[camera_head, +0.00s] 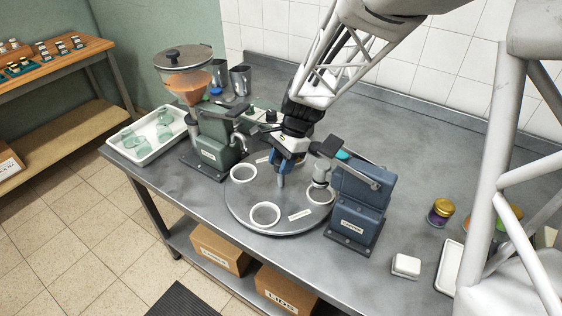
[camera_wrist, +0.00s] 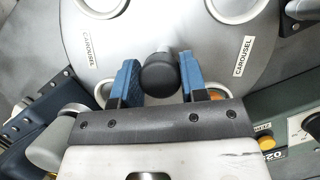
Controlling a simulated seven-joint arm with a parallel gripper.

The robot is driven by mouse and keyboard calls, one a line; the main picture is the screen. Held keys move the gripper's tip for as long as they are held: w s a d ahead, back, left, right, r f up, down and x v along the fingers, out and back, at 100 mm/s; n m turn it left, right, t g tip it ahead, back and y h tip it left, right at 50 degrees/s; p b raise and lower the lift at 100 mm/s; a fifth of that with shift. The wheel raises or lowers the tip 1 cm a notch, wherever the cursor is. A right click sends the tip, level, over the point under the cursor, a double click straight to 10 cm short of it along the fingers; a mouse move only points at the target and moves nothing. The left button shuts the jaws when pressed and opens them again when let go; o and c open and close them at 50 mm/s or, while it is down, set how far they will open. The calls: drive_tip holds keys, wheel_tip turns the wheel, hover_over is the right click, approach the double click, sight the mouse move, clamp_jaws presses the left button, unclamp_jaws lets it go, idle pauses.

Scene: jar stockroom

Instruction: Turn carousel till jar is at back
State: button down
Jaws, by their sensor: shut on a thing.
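The round grey carousel (camera_head: 290,228) lies on the bench between two machines, with several white-rimmed round openings and CAROUSEL labels. In the wrist view its plate (camera_wrist: 150,25) fills the upper part. My gripper (camera_head: 281,182) is over the carousel, pointing down. In the wrist view its blue fingers (camera_wrist: 158,80) are on either side of a dark round knob (camera_wrist: 159,73), shut on it. The front, left and right openings show no clear jar in the head view. A small orange patch (camera_wrist: 216,94) shows beside the right finger. My gripper hides the back of the carousel.
A green machine with a funnel (camera_head: 215,148) stands left of the carousel, and a blue machine (camera_head: 357,205) close on its right. A white tray (camera_head: 150,150) is at far left. A gold-lidded jar (camera_head: 441,212) and a white block (camera_head: 406,265) are at right.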

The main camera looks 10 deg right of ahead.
drive_tip(key=shift+m+t, duration=0.4)
drive_tip(key=shift+m, duration=0.9)
drive_tip(key=c, duration=0.7)
unclamp_jaws()
drive_tip(key=shift+o, duration=0.2)
drive_tip(key=shift+r, duration=0.1)
drive_tip(key=v, duration=0.7)
drive_tip(key=shift+d+r, duration=0.2)
drive_tip(key=shift+d, duration=0.1)
drive_tip(key=shift+r, duration=0.1)
